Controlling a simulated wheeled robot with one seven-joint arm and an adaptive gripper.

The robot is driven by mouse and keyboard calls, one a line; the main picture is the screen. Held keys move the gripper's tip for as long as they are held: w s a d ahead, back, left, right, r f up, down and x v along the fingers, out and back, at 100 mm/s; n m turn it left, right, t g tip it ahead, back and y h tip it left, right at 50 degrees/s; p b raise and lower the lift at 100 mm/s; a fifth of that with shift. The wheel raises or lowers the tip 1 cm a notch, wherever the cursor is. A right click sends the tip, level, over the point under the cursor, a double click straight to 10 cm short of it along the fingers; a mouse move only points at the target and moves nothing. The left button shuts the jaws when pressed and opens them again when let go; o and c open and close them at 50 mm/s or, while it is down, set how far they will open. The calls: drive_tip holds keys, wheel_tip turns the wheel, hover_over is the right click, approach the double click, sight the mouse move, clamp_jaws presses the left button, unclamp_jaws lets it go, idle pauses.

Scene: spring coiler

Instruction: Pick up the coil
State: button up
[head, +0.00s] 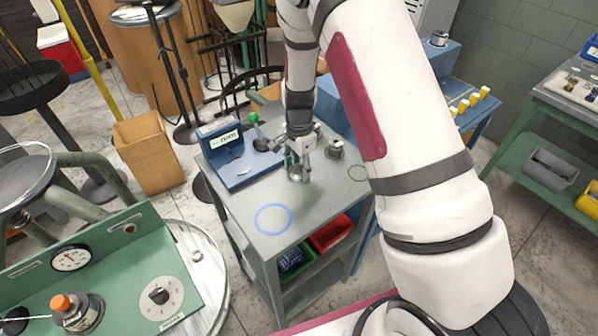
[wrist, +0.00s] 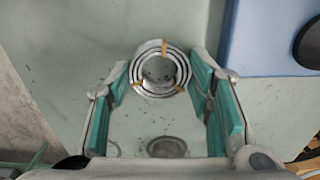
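The coil (wrist: 143,52) shows in the wrist view as a round set of silver rings with orange ties and an open middle. It is near the table top, between the far ends of my gripper's two teal finger pads. My gripper (wrist: 160,75) is open, with one pad at the coil's left and one at its right; whether either touches it is unclear. In the head view my gripper (head: 298,172) points down over the grey table (head: 240,205). A small silvery shape shows at its fingertips there, too small to identify surely.
A blue device (head: 240,165) with a green-knobbed lever stands left of my gripper. A small metal spool-like piece (head: 336,149) stands close at its right. A blue ring mark (head: 273,218) lies on clear table top in front. Green and red bins (head: 331,233) sit below.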

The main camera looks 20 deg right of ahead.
drive_tip(key=c, duration=0.4)
drive_tip(key=shift+r, duration=0.1)
